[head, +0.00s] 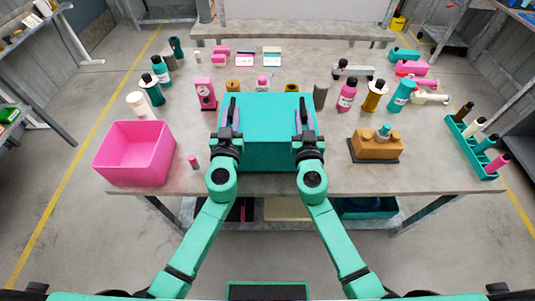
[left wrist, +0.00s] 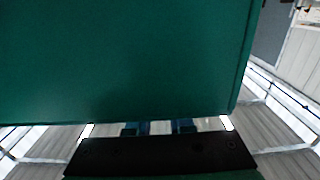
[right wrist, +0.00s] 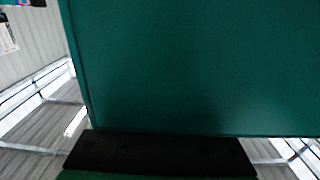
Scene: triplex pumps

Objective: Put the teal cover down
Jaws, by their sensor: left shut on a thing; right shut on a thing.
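The teal cover (head: 267,135) is a large box-like shell at the middle of the table's front part in the head view. My left gripper (head: 230,115) is shut on its left side and my right gripper (head: 303,115) is shut on its right side. The cover fills much of the left wrist view (left wrist: 120,60) and the right wrist view (right wrist: 200,70). I cannot tell whether its lower edge touches the table. What lies under and right behind it is hidden.
On the table (head: 340,185), a pink bin (head: 135,155) stands left and a brown block on a dark base (head: 377,146) stands right. A teal rack (head: 470,145) with bottles is at the far right. Several bottles and small parts stand behind the cover.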

